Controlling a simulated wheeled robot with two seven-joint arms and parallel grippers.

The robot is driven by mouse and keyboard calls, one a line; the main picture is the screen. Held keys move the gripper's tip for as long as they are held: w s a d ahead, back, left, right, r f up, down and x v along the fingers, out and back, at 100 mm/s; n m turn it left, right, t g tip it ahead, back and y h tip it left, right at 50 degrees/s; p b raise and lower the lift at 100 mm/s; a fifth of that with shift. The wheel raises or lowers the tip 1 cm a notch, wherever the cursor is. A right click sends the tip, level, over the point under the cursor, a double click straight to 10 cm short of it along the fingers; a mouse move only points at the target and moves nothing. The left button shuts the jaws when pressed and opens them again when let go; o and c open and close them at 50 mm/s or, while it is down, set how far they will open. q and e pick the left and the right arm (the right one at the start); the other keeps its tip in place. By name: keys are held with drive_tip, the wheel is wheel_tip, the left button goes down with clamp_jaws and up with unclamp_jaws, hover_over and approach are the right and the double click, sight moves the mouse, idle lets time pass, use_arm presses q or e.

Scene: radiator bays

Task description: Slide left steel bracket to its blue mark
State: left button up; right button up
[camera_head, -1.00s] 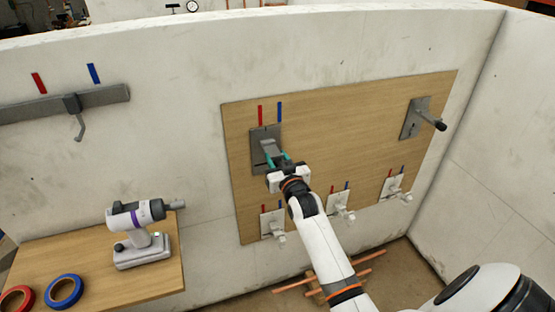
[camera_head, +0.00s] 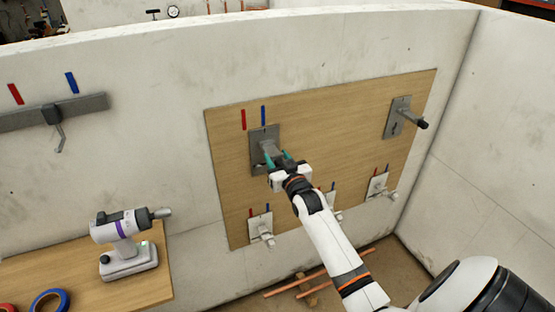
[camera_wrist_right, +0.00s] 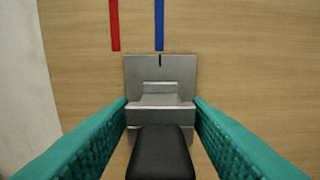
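The left steel bracket (camera_head: 257,156) is a grey plate with a protruding arm on the wooden board's upper left. In the right wrist view, the notch in the bracket's top edge (camera_wrist_right: 160,60) lines up with the blue mark (camera_wrist_right: 159,25); the red mark (camera_wrist_right: 115,25) is left of it. The blue mark also shows in the head view (camera_head: 263,115). My right gripper (camera_head: 278,159) has teal fingers on either side of the bracket's black-ended arm (camera_wrist_right: 161,152). Gaps show beside the black end, so the gripper looks open; fingertip contact is unclear. My left gripper is not in view.
The board (camera_head: 330,130) holds another steel bracket (camera_head: 397,118) at upper right and small white valves below, one partly behind my arm. A rail with a hook (camera_head: 52,115) is on the left wall. A drill (camera_head: 125,240) and blue tape (camera_head: 50,302) are on a wooden shelf.

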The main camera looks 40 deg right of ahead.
drive_tip(key=b+v, duration=0.2)
drive_tip(key=v, duration=1)
drive_tip(key=s+a+f+n+g+y, duration=0.1)
drive_tip(key=s+a+f+g, duration=0.1)
drive_tip(key=f, duration=0.9)
drive_tip(key=s+a+f+g+y, duration=0.1)
drive_tip(key=s+a+f+g, duration=0.2)
drive_tip(key=f, duration=0.9)
drive_tip(key=s+a+f+n+g+y, duration=0.1)
drive_tip(key=s+a+f+g, duration=0.1)
drive_tip(key=f, duration=0.9)
drive_tip(key=s+a+f+n+g+y, duration=0.1)
drive_tip(key=s+a+f+g, duration=0.35)
drive_tip(key=s+f, duration=0.9)
drive_tip(key=s+a+f+g, duration=0.1)
drive_tip(key=s+f, duration=0.2)
drive_tip(key=s, duration=0.4)
drive_tip(key=s+a+f+n+g, duration=0.1)
drive_tip(key=s+a+f+g, duration=0.1)
drive_tip(key=s, duration=0.5)
drive_tip(key=s+a+f+n+g, duration=0.1)
drive_tip(key=s+f+g, duration=0.1)
drive_tip(key=s+f, duration=0.2)
drive_tip(key=s, duration=0.3)
drive_tip(key=shift+a, duration=0.2)
